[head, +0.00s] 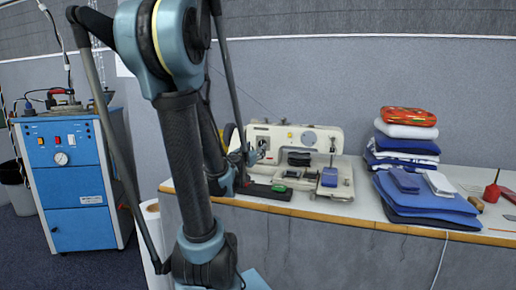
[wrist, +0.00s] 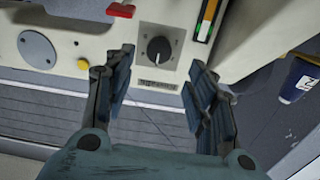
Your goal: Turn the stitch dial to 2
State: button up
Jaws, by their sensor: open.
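The stitch dial (wrist: 159,49) is a round black knob with a pale pointer line on the cream sewing machine (wrist: 82,22), with small marks around it that are too small to read. A dark label sits beside it at its lower edge in the wrist view. My gripper (wrist: 166,78) is open and empty, its two fingers to either side of the dial and apart from it.
A blue cabinet (head: 75,180) stands at the far left. Folded cloth (head: 430,202) lies in stacks right of the machine. A red lever (wrist: 120,10) and a green-orange strip (wrist: 206,20) flank the dial. A dark blue container (wrist: 297,78) is at the right.

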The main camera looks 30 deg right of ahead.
aim_at(261, 144)
jog(key=shift+x, duration=3.5)
jog(key=shift+c, duration=0.6)
jog(key=c, duration=1)
jog(key=shift+o, duration=0.2)
jog(key=shift+a, duration=0.1)
